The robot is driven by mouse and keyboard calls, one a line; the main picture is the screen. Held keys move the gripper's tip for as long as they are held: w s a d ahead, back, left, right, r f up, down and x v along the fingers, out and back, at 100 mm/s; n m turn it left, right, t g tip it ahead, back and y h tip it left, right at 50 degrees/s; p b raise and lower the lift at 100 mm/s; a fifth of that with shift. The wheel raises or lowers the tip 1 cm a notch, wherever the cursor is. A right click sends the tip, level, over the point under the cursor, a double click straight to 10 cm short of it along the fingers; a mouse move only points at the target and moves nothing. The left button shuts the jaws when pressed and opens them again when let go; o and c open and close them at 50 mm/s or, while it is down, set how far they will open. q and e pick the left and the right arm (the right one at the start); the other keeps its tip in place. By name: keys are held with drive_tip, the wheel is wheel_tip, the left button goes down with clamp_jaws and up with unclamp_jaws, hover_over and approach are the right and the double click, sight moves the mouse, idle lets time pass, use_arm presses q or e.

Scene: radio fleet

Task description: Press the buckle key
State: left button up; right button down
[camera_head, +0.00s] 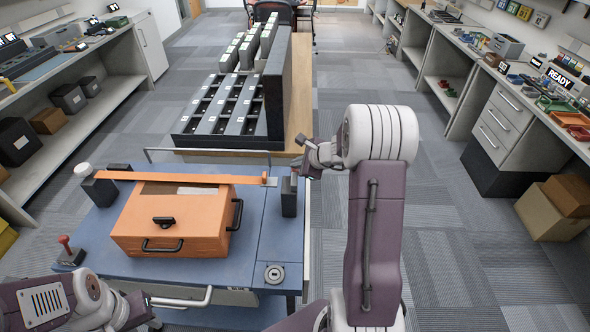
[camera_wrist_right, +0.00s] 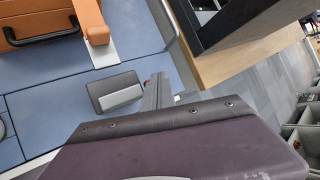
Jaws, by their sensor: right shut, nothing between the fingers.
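An orange case (camera_head: 176,222) with a dark handle sits on the blue cart top (camera_head: 262,245). An orange strap (camera_head: 190,178) runs across its back and ends in a metal tongue (camera_head: 271,182). Right of the tongue stands a dark buckle block (camera_head: 289,197); in the right wrist view it shows a grey key-like face (camera_wrist_right: 121,97). The tongue (camera_wrist_right: 104,54) lies apart from the block there. My right gripper (camera_head: 300,167) is shut and empty, above and just right of the block; its fingers (camera_wrist_right: 157,92) show beside it. My left arm is at bottom left, its fingertips unclear.
A tall dark rack (camera_head: 228,110) stands on a wooden-topped bench behind the cart. A red-topped lever (camera_head: 66,246) and a white knob (camera_head: 83,170) are at the cart's left. A round dial (camera_head: 274,273) is at front right.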

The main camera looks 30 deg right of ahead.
sight(297, 171)
drive_tip(key=shift+f, duration=0.2)
drive_tip(key=shift+r, duration=0.1)
idle(0.4)
drive_tip(key=shift+r+p, duration=0.6)
drive_tip(key=shift+r, duration=0.25)
wheel_tip(297, 171, up, 5)
drive_tip(key=p, duration=0.4)
drive_tip(key=shift+r, duration=0.1)
idle(0.4)
